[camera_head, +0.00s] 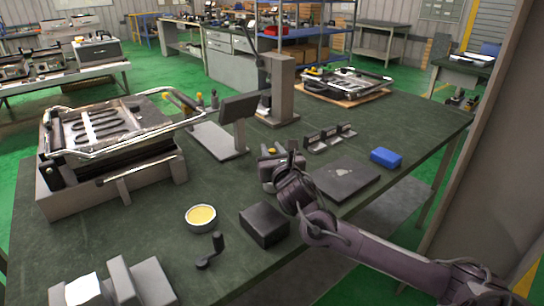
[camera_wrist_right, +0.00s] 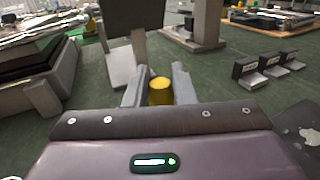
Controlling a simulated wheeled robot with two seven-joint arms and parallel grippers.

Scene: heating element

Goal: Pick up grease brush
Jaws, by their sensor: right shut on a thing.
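My right gripper (camera_head: 271,158) is over the middle of the table, with its arm coming in from the lower right. In the right wrist view its two grey fingers (camera_wrist_right: 160,90) stand either side of a yellow-topped piece, which I take to be the grease brush (camera_wrist_right: 161,91), and are shut on it. A bit of the brush's yellow also shows in the head view (camera_head: 271,151). The rest of the brush is hidden by the fingers and gripper body. A bowl of yellow grease (camera_head: 201,217) stands on the table, left of the gripper. My left gripper is not in view.
A black box (camera_head: 264,225) and a dark crank-like piece (camera_head: 210,252) lie near the bowl. A heating-element fixture (camera_head: 110,150) fills the table's left. A screen on a stand (camera_head: 239,108) is behind the gripper. A dark flat plate (camera_head: 346,180) and blue box (camera_head: 386,157) lie right.

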